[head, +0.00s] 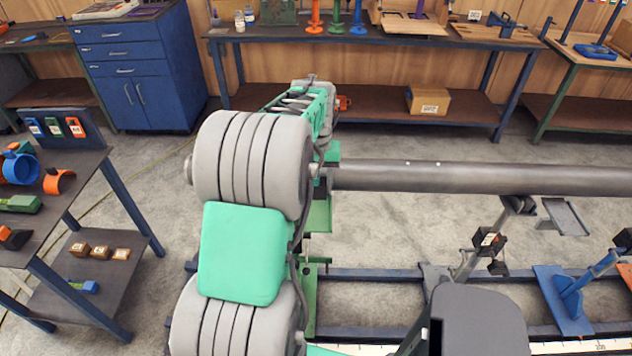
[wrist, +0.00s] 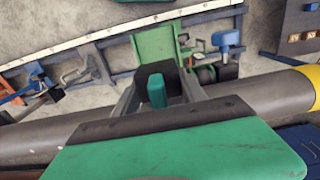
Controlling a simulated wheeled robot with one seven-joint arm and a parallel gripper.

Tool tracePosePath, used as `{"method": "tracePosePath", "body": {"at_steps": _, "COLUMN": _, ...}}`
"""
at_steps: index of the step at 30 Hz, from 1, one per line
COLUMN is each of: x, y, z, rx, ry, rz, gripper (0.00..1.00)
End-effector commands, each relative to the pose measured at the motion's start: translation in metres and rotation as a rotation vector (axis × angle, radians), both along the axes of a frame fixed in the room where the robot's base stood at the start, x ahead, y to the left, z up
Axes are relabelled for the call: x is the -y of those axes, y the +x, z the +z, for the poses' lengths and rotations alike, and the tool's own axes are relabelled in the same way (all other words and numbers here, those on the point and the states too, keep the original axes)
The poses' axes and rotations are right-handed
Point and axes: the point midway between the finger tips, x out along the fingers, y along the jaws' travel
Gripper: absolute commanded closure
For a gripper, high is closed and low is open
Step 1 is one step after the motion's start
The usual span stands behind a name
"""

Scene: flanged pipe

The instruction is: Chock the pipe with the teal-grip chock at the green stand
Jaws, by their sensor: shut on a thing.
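In the wrist view my gripper (wrist: 158,96) is shut on the teal grip of the chock (wrist: 157,92). The chock's dark body (wrist: 160,71) shows just beyond the fingers. The grey pipe (wrist: 268,94) runs across behind the gripper, with a yellow band at right. The green stand (wrist: 153,47) lies just past the chock; whether the chock touches pipe or stand cannot be told. In the head view the pipe (head: 470,177) extends right from behind my arm. The green stand (head: 309,300) is partly hidden by my arm, and the gripper and chock are hidden there.
A blue stand (head: 570,300) sits on the floor rail at right. A side table (head: 85,180) at left holds clamps, with small blocks on its lower shelf. A workbench (head: 390,38) runs along the back. Bare floor lies between the bench and the pipe.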

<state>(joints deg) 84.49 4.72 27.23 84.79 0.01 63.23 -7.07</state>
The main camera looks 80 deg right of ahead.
Motion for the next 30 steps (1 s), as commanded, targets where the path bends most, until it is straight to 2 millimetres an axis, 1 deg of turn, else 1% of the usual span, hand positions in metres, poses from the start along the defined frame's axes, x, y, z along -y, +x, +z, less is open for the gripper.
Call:
{"method": "tracePosePath", "body": {"at_steps": 1, "x": 0.000, "y": 0.000, "z": -0.008, "rx": 0.000, "ry": 0.000, "rz": 0.000, "gripper": 1.00}}
{"method": "tracePosePath", "body": {"at_steps": 3, "x": 0.000, "y": 0.000, "z": -0.014, "rx": 0.000, "ry": 0.000, "rz": 0.000, "gripper": 1.00}}
{"method": "tracePosePath", "body": {"at_steps": 21, "x": 0.000, "y": 0.001, "z": -0.070, "rx": 0.000, "ry": 0.000, "rz": 0.001, "gripper": 1.00}}
{"method": "tracePosePath", "body": {"at_steps": 25, "x": 0.000, "y": 0.001, "z": -0.076, "rx": 0.000, "ry": 0.000, "rz": 0.001, "gripper": 1.00}}
{"method": "tracePosePath", "body": {"at_steps": 30, "x": 0.000, "y": 0.001, "z": -0.076, "rx": 0.000, "ry": -0.001, "rz": 0.001, "gripper": 1.00}}
